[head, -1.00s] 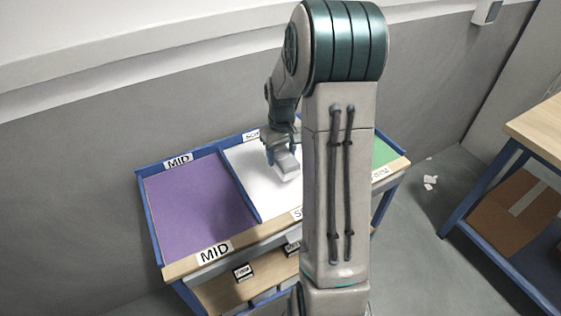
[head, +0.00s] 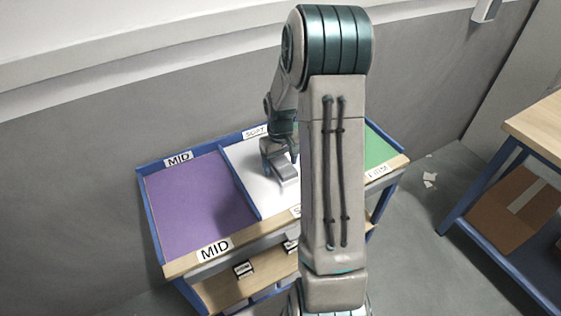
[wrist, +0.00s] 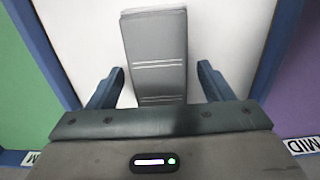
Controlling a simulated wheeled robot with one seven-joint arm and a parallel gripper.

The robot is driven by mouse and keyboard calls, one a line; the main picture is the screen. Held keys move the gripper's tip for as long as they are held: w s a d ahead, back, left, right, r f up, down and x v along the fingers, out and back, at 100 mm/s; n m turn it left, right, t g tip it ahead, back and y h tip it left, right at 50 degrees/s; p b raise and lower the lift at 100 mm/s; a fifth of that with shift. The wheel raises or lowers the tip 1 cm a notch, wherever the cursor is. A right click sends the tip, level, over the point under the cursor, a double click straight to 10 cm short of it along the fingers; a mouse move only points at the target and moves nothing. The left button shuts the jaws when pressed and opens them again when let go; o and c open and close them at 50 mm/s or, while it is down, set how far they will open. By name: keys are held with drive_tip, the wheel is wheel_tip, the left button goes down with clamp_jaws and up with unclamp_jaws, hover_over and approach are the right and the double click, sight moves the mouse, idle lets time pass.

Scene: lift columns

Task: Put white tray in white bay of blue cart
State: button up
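In the head view the tray (head: 286,173) shows just below my gripper (head: 279,162). In the wrist view my gripper (wrist: 160,76) has one blue finger on each side of the tray's near end. A gap shows between each finger and the tray, so it is open. My arm hides the right part of the white bay in the head view.
A purple bay (head: 195,205) marked MID lies left of the white bay, and a green bay (head: 382,148) lies right. Blue dividers separate them. A wooden table (head: 540,125) with a brown box (head: 512,210) beneath stands right. Scraps (head: 430,179) lie on the floor.

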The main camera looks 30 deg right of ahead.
wheel_tip(320, 180, up, 12)
drive_tip(key=s+a+r+t, duration=0.1)
drive_tip(key=s+a+r, duration=0.2)
drive_tip(key=s+a, duration=0.4)
drive_tip(key=s+a+r+t, duration=0.2)
drive_tip(key=s+a, duration=0.5)
drive_tip(key=s, duration=0.7)
drive_tip(key=shift+r+b, duration=0.3)
drive_tip(key=shift+r, duration=0.3)
